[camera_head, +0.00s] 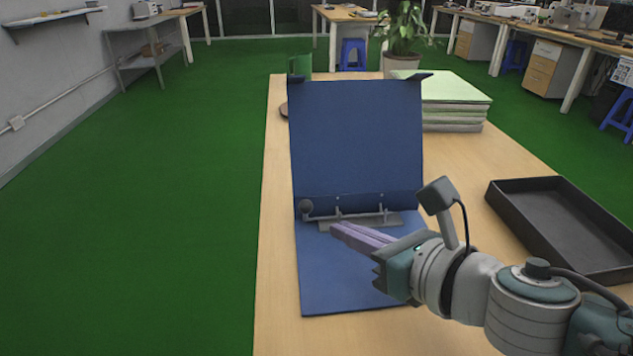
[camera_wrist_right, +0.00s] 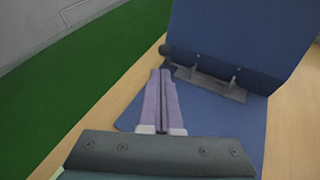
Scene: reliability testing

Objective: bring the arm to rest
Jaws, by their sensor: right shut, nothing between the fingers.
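My right gripper (camera_head: 338,232) comes in from the right in the head view, its purple fingers shut with nothing between them. In the right wrist view the closed fingers (camera_wrist_right: 163,75) point at the blue folder. The blue folder (camera_head: 355,130) stands open on the table, its cover upright and its other half flat; it also shows in the right wrist view (camera_wrist_right: 235,45). The gripper is over the flat half, close to the metal clip (camera_head: 360,222) along the spine. I cannot tell whether it touches the folder. My left gripper is not in view.
The folder is on a wooden table (camera_head: 275,270). A black tray (camera_head: 560,225) lies at the right. A green-topped stack (camera_head: 455,100) and a potted plant (camera_head: 402,45) are behind the folder. Green floor (camera_head: 180,200) is free at the left.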

